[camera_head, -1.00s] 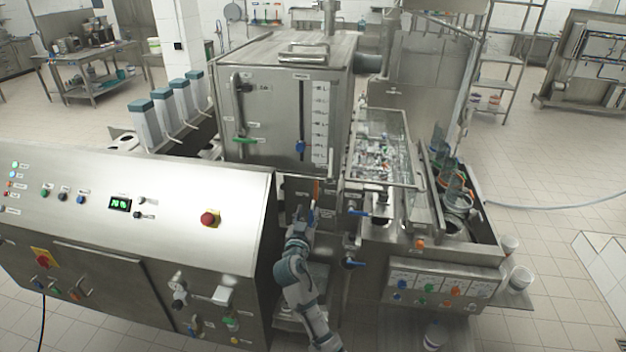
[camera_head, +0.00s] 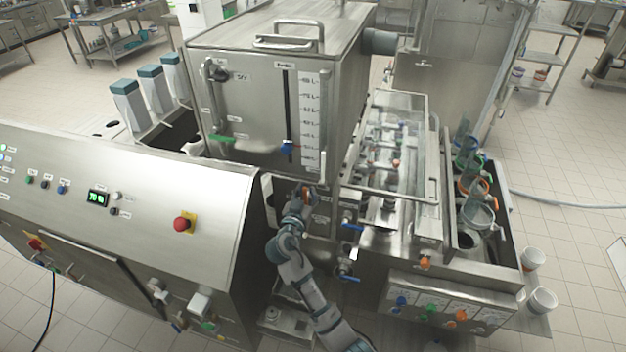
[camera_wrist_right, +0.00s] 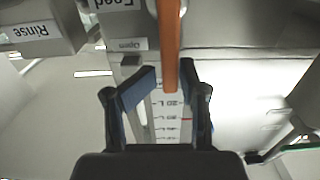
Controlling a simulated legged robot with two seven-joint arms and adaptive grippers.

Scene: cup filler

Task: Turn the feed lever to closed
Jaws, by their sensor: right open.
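The feed lever is an orange bar (camera_wrist_right: 170,45). In the right wrist view it comes down from the top, beside an upside-down "Feed" label (camera_wrist_right: 115,4) and an "Open" label (camera_wrist_right: 127,44). My right gripper (camera_wrist_right: 165,82) is open, with blue-padded fingers on either side of the lever's end; I cannot tell whether either finger touches it. In the head view my right gripper (camera_head: 301,198) is under the front of the steel tank and partly covers the lever (camera_head: 309,191). My left gripper is not in view.
A "Rinse" label (camera_wrist_right: 30,31) is on a neighbouring part in the wrist view. The tank (camera_head: 262,120) stands above the gripper. The control console (camera_head: 130,190) is close on the left. Blue-handled valves (camera_head: 350,226) and the glass-covered filling line (camera_head: 395,140) are on the right.

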